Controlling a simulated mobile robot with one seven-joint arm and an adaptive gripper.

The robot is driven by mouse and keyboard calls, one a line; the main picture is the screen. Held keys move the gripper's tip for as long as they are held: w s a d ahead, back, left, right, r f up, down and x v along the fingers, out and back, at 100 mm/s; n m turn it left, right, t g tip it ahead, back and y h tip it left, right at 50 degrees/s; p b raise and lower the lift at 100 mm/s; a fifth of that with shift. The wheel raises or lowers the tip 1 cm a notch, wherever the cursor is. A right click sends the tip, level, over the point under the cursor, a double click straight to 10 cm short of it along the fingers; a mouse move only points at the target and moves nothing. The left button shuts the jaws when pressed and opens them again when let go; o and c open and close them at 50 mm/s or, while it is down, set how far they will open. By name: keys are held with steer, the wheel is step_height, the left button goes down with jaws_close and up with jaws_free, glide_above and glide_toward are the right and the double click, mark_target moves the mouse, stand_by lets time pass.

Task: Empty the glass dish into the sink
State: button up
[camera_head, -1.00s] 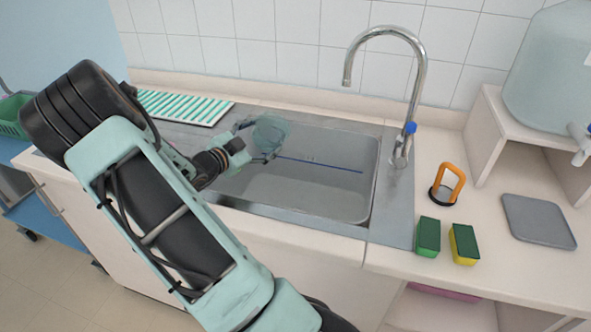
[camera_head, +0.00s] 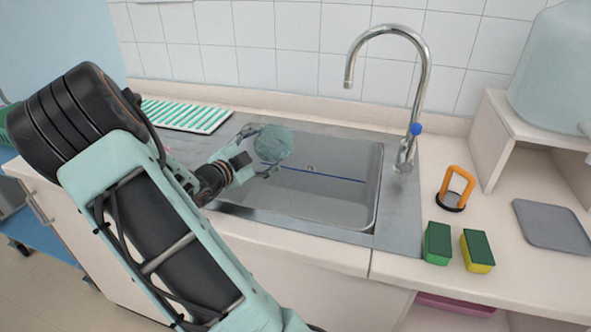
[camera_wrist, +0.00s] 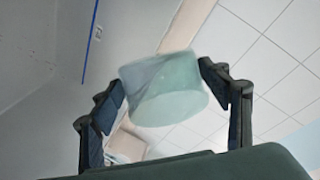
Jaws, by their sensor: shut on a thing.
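The glass dish (camera_head: 273,144) is a round, see-through, pale teal vessel above the left part of the sink (camera_head: 330,195). My gripper (camera_head: 261,152) is shut on it, with a finger on either side, and holds it over the basin. In the wrist view the glass dish (camera_wrist: 165,90) sits between the two dark fingertips of my gripper (camera_wrist: 162,88). Its round face is turned toward the head camera, so it is strongly tilted. I cannot tell whether any liquid is in it. A blue line runs along the basin.
A chrome faucet (camera_head: 414,100) with a blue knob rises at the sink's right rear. A green-striped rack (camera_head: 185,114) lies behind my arm. An orange-handled tool (camera_head: 456,190), two sponges (camera_head: 438,243) and a grey mat (camera_head: 553,224) are on the right counter.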

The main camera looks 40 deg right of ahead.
steer(key=shift+r+m+b, duration=0.15)
steer(key=shift+m+b, duration=0.25)
steer(key=shift+b, duration=0.05)
steer(key=shift+s+r, duration=0.1)
steer(key=shift+s+r+m+t+b, duration=0.25)
steer(key=shift+r+m+b, duration=0.25)
steer(key=shift+m+b, duration=0.8)
steer(key=shift+s+r+m+t+b, duration=0.25)
steer(key=shift+r+m+b, duration=0.3)
steer(key=shift+b, duration=1.4)
steer(key=shift+s+d+r+m+h+b, duration=0.1)
steer(key=shift+s+m+h+b, duration=0.2)
steer(key=shift+s+m+b, duration=0.5)
steer(key=shift+s+b, duration=0.15)
steer(key=shift+b, duration=0.6)
steer(key=shift+d+m+b, duration=0.1)
steer(key=shift+m+b, duration=0.25)
steer(key=shift+b, duration=0.2)
steer(key=shift+s+r, duration=0.15)
steer(key=shift+r, duration=0.15)
steer(key=shift+m+b, duration=0.3)
steer(key=shift+s+b, duration=0.1)
steer(key=shift+b, duration=0.2)
